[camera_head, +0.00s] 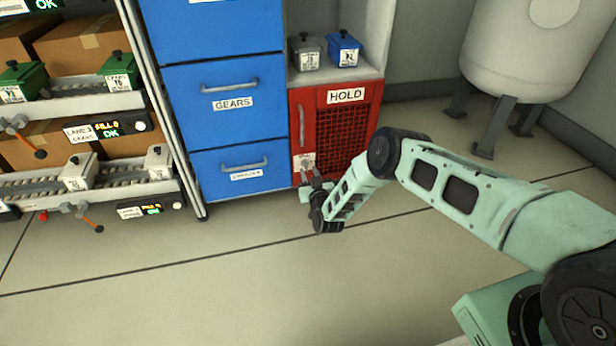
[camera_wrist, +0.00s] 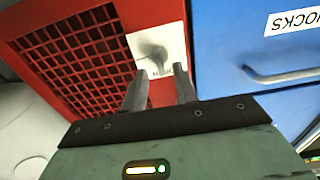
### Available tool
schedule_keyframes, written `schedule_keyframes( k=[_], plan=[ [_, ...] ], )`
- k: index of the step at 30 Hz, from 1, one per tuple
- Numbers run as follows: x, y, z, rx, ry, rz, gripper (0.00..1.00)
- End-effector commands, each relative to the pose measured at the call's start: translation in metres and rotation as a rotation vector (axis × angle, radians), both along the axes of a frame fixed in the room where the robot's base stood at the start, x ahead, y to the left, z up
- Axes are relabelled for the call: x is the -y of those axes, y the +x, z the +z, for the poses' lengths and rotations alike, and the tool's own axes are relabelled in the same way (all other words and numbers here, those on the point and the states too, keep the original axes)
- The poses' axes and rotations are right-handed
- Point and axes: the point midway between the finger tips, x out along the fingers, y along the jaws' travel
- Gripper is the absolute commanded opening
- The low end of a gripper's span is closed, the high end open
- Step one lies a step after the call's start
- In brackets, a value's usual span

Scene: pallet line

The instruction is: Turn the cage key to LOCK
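The red cage (camera_head: 317,112) with a mesh door and a HOLD label (camera_head: 346,95) stands at floor level right of the blue drawers. Its white key plate (camera_head: 303,160) is at the door's lower left. In the wrist view, the grey key (camera_wrist: 154,57) sticks out of the white plate (camera_wrist: 168,29); its lettering is too small and partly hidden to read. My gripper (camera_wrist: 162,75) is open, its two fingertips close to the plate, one on each side of the key's near end. I cannot tell whether they touch it. In the head view my gripper (camera_head: 310,177) hides part of the plate.
Blue drawers (camera_head: 223,102) with handles adjoin the cage on the left; one handle (camera_wrist: 285,76) is near my gripper. A grey bin (camera_head: 306,53) and a blue bin (camera_head: 343,50) stand on the shelf above. A white tank (camera_head: 530,50) stands right. Floor in front is clear.

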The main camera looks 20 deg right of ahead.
Motion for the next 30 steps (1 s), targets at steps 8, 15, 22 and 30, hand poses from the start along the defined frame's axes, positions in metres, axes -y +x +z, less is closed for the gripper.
schedule_keyframes(
  k=[8,15,22,30],
  plan=[
    [0.000,0.020,0.000,0.000,0.000,0.000,0.29],
    [0.000,0.021,0.000,-0.001,0.000,0.000,0.29],
    [0.000,0.020,0.000,-0.001,0.000,0.000,0.00],
    [0.000,0.020,0.000,-0.001,0.023,-0.001,0.00]
  ],
)
